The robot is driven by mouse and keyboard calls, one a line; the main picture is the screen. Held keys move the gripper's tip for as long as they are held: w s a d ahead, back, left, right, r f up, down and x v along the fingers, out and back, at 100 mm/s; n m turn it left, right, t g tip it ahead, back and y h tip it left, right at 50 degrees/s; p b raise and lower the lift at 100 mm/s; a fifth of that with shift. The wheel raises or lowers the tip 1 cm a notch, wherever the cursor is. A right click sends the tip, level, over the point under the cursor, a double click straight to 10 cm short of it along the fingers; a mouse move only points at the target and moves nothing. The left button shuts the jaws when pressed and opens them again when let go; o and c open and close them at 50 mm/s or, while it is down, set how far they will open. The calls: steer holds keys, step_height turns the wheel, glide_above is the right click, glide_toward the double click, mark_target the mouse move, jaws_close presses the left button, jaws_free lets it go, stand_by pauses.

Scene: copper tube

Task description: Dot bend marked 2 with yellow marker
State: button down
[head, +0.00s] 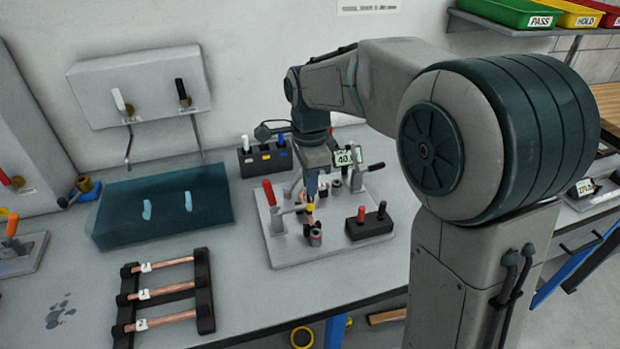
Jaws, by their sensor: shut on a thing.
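My gripper (311,196) points down over the grey bending fixture (285,252) and is shut on a slim marker. The marker's yellow end (310,207) shows just below the fingers; most of its body is hidden by them. Copper tubing (307,219) shows in small part under the tip, among the fixture's posts. I cannot tell whether the tip touches the copper. No bend number is readable at this size, and no yellow dot can be made out.
A dark pen block (253,163) stands behind. A rack (205,290) of copper tubes lies front left.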

steer(key=shift+f+b, duration=0.3)
steer(key=shift+f, duration=0.15)
stand_by(0.6)
steer(key=shift+r, duration=0.15)
steer(key=shift+r+p, duration=2.5)
steer(key=shift+r, duration=0.45)
steer(key=shift+s+f, duration=0.1)
